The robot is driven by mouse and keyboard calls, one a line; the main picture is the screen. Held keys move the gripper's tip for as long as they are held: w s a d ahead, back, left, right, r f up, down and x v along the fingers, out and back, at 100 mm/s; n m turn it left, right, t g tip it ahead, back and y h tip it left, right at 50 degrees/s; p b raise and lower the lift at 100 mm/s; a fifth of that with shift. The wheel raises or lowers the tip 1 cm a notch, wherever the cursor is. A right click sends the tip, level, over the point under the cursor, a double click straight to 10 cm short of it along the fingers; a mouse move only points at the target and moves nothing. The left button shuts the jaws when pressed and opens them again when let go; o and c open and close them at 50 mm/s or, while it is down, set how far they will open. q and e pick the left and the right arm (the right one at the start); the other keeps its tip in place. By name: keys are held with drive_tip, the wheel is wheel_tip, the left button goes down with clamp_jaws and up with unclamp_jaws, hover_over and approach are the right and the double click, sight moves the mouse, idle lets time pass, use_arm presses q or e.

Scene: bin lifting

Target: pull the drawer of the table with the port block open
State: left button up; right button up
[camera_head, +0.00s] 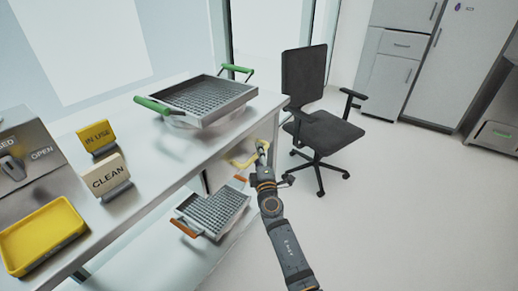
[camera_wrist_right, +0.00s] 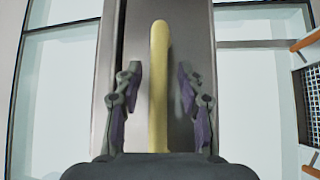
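The table (camera_head: 150,160) stands at the left with a white top. A yellow bar handle (camera_head: 243,163) sits at its right end, below the top. In the right wrist view the yellow handle (camera_wrist_right: 158,85) runs upright in front of a grey panel (camera_wrist_right: 200,40), which looks like a drawer front. My right gripper (camera_head: 262,152) is at the handle. In the wrist view its fingers (camera_wrist_right: 160,92) are apart, one on each side of the handle, with gaps on both sides. I cannot make out the port block for certain. My left gripper is out of view.
A mesh basket with green handles (camera_head: 203,95) stands on the table. A yellow tray (camera_head: 40,238) and IN USE (camera_head: 97,137) and CLEAN (camera_head: 106,178) signs are at the left. An orange-handled basket (camera_head: 213,210) is lower down. A black chair (camera_head: 322,130) stands right of the table; floor beyond is clear.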

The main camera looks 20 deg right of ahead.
drive_tip(key=shift+s+r, duration=0.1)
drive_tip(key=shift+c, duration=0.9)
clamp_jaws()
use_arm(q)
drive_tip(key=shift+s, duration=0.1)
